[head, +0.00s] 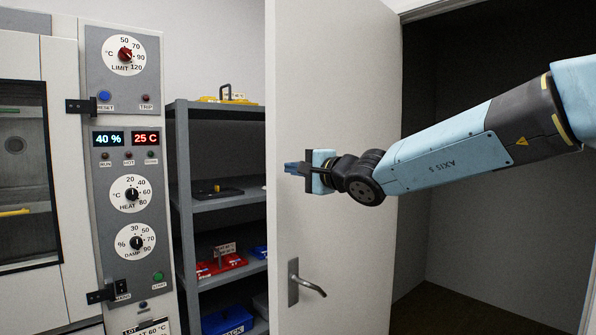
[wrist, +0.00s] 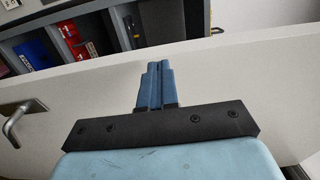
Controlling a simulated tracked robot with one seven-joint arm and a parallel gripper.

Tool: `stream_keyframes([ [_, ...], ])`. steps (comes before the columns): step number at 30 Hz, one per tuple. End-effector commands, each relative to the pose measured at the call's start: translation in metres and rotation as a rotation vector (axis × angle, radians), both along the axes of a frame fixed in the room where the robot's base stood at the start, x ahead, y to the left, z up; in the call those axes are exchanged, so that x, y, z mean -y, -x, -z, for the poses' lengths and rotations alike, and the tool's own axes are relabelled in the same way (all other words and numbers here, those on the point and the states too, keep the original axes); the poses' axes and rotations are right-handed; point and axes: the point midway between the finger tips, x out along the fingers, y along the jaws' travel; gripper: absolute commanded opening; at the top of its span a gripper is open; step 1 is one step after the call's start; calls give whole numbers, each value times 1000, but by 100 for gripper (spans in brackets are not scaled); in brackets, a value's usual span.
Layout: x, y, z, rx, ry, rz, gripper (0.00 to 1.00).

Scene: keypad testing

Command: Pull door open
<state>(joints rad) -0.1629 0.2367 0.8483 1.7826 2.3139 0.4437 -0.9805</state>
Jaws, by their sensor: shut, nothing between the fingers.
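The white door (head: 335,220) stands ajar in the head view, with a dark opening to its right. Its metal lever handle (head: 305,286) is low on the door face. The handle also shows at the left edge of the wrist view (wrist: 22,118). My gripper (head: 288,168) is shut and empty, its blue fingers pointing left, in front of the door's upper half. It is above the handle and apart from it.
A grey shelf (head: 215,199) with bins and tools stands left of the door. A test cabinet with a control panel (head: 125,150) of dials and displays is at far left. The dark space (head: 480,230) behind the door looks empty.

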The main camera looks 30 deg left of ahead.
Motion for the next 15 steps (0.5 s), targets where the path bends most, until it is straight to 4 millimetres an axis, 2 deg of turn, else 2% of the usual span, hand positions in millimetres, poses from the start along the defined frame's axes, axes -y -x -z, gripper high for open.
stream_keyframes([
  [8,21,6,1,3,2,-2,0],
  [15,43,28,1,3,2,-10,0],
])
